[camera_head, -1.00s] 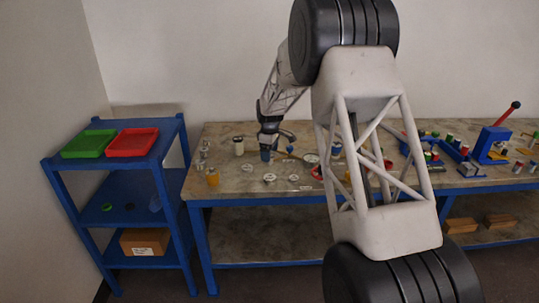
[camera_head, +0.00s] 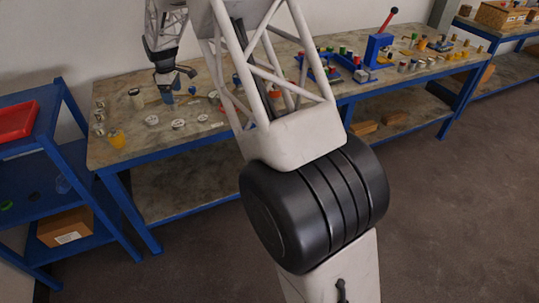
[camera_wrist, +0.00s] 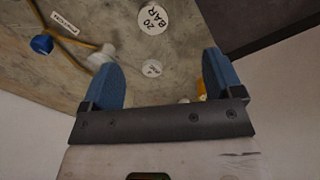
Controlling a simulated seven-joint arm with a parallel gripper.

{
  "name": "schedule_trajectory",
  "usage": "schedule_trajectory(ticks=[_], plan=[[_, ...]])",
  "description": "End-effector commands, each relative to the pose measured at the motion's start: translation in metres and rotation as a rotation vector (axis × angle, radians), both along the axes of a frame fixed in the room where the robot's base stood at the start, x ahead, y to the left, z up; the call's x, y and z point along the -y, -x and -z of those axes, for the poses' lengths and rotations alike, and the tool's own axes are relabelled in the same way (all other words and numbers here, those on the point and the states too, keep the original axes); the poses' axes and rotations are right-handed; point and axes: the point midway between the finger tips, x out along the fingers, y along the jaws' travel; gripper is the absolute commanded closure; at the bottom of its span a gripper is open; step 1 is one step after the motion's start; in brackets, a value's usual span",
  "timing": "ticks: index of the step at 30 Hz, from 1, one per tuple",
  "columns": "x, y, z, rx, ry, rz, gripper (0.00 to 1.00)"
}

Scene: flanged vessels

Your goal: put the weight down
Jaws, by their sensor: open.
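My gripper (camera_head: 168,97) is over the left part of the bench (camera_head: 135,160), near its back. In the wrist view my gripper (camera_wrist: 160,62) has two blue fingers spread wide with nothing between them. In the head view, pale discs (camera_head: 178,124) lie in front of my gripper, and small metallic pieces (camera_head: 99,116) stand at the bench's left end. I cannot tell which piece is the weight.
A blue shelf with a red tray (camera_head: 16,120) stands left of the bench. A blue lever fixture (camera_head: 375,50) is further right.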

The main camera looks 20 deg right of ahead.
Motion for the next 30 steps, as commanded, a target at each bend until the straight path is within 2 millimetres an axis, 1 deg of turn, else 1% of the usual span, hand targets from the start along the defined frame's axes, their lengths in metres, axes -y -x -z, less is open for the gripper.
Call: schedule_trajectory(ticks=[1, 5, 9, 15, 17, 24, 30], plan=[[0.003, 0.008, -0.011, 0.006, -0.001, 0.017, 0.14], [0.013, 0.034, -0.037, 0.017, -0.003, 0.072, 0.14], [0.023, 0.065, -0.064, 0.03, -0.006, 0.136, 0.14], [0.037, 0.111, -0.099, 0.046, -0.011, 0.227, 0.14], [0.041, 0.125, -0.108, 0.052, -0.012, 0.255, 0.14], [0.056, 0.185, -0.142, 0.073, -0.021, 0.365, 0.14], [0.068, 0.237, -0.165, 0.092, -0.03, 0.457, 0.14]])
